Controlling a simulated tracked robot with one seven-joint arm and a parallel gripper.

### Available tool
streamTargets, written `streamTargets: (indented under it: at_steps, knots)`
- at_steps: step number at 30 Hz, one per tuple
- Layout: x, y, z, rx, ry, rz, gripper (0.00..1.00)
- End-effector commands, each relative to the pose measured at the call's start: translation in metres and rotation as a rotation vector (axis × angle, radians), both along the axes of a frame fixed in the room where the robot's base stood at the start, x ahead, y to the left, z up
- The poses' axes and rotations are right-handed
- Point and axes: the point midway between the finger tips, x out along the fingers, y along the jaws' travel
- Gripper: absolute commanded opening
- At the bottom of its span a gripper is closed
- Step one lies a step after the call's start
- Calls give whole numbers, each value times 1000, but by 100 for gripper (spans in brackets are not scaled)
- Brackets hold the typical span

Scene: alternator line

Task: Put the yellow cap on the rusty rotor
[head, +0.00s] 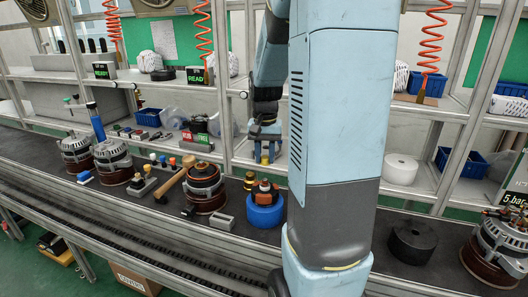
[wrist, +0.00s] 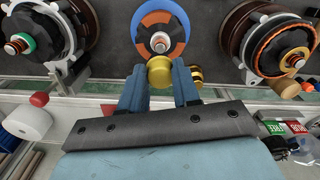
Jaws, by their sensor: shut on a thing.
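My gripper (head: 265,148) is shut on the yellow cap (head: 265,160) and holds it in the air above the conveyor. In the wrist view the cap (wrist: 160,72) sits between the two blue fingers of my gripper (wrist: 160,80). The rusty rotor (head: 264,187), orange-brown and black, stands in a round blue holder (head: 265,214) on the belt, below the cap in the head view. In the wrist view the rotor (wrist: 157,22) shows its bare threaded shaft end, just beyond the cap.
An alternator with copper windings (head: 205,190) stands left of the rotor, beside a wooden-handled mallet (head: 172,183). A grey block (head: 222,222) and a small black-and-brass piece (head: 249,181) are close by. A black ring (head: 413,241) lies right, past my arm. Shelves run behind.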

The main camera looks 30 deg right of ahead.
Motion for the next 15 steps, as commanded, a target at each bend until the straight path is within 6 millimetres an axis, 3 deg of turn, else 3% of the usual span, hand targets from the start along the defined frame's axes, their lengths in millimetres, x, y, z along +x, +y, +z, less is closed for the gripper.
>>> streamTargets:
  at_steps: [15]
  knots:
    - [1, 3, -39, 1, 1, 6, 3]
